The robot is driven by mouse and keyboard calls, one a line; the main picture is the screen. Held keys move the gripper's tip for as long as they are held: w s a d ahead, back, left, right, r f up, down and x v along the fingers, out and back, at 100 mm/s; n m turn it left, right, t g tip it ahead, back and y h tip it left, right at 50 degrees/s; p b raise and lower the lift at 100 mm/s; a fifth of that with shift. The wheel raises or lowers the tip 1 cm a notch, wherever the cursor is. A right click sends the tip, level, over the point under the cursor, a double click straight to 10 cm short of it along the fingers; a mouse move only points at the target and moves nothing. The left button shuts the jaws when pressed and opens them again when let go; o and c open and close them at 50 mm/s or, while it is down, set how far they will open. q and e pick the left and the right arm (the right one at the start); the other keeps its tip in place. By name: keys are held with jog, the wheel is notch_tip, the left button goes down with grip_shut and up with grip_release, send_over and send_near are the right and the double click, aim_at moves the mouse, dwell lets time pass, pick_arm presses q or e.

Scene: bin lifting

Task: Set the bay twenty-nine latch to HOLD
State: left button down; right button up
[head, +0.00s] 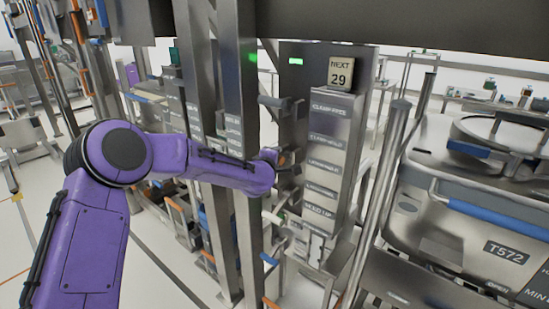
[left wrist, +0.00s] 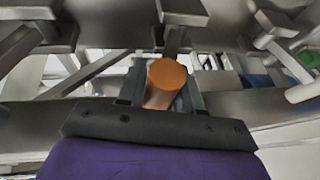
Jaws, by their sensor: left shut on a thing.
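My left arm reaches in from the left of the head view, and my left gripper (head: 287,158) is at the front of a grey metal post beside the labelled column (head: 322,172). In the left wrist view, my left gripper (left wrist: 162,88) is shut on an orange cylindrical grip (left wrist: 166,76), which sits between the two dark fingers. I cannot tell which position the latch is in, and the grip is hidden in the head view. My right gripper is in neither view.
A large metal bin marked T572 (head: 430,190) with a blue bar stands at the right. Metal posts (head: 238,110) rise close around my left forearm. Green lights (head: 295,61) glow above. Grey brackets (left wrist: 185,12) hang near the gripper.

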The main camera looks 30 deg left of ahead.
pick_arm(q)
jog(key=shift+w+r, duration=0.15)
jog(key=shift+r, duration=0.55)
jog(key=c, duration=0.8)
grip_release()
jog(key=shift+c, duration=0.2)
jog(key=shift+d+f, duration=0.1)
jog(key=shift+f, duration=0.2)
jog(key=b+v, duration=0.3)
jog(key=v, duration=0.7)
jog(key=shift+s, duration=0.25)
